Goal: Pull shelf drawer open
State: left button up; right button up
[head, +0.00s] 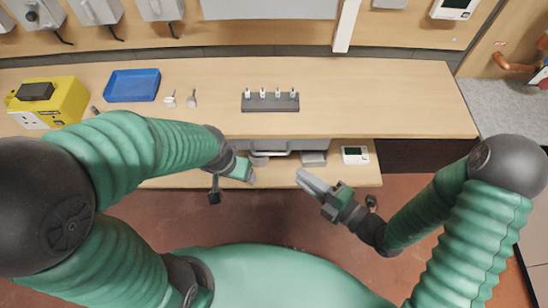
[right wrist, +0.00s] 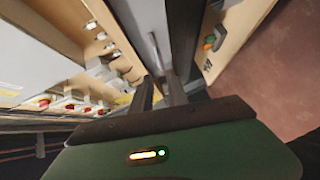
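Under the workbench (head: 380,95) in the head view, a lower wooden shelf (head: 330,179) sticks out past the bench's front edge. A grey drawer-like unit (head: 300,144) with a pale bar handle (head: 272,153) sits back on it, mostly hidden by the bench top. My right gripper (head: 300,175) is in front of the shelf, right of the handle and apart from it. Its two fingers show a narrow empty gap in the right wrist view (right wrist: 160,88). My left gripper (head: 248,170) is by the shelf, left of the handle; its fingers are too hidden to judge.
A white thermostat (head: 355,155) and a grey box (head: 313,158) sit on the lower shelf. On the bench top are a yellow box (head: 50,103), a blue tray (head: 132,85) and a grey block with fittings (head: 270,102). The reddish floor in front is clear.

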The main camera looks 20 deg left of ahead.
aim_at(272, 154)
jog(key=b+x, duration=0.6)
jog(key=x, duration=0.6)
jog(key=shift+w+d+f+b, duration=0.1)
jog(key=shift+w+b, duration=0.1)
jog(key=shift+b, duration=0.2)
jog(key=shift+w+a, duration=0.15)
jog(key=shift+a, duration=0.25)
jog(key=shift+d, duration=0.15)
jog(key=shift+d, duration=0.1)
grip_shut()
jog(key=shift+f, duration=0.15)
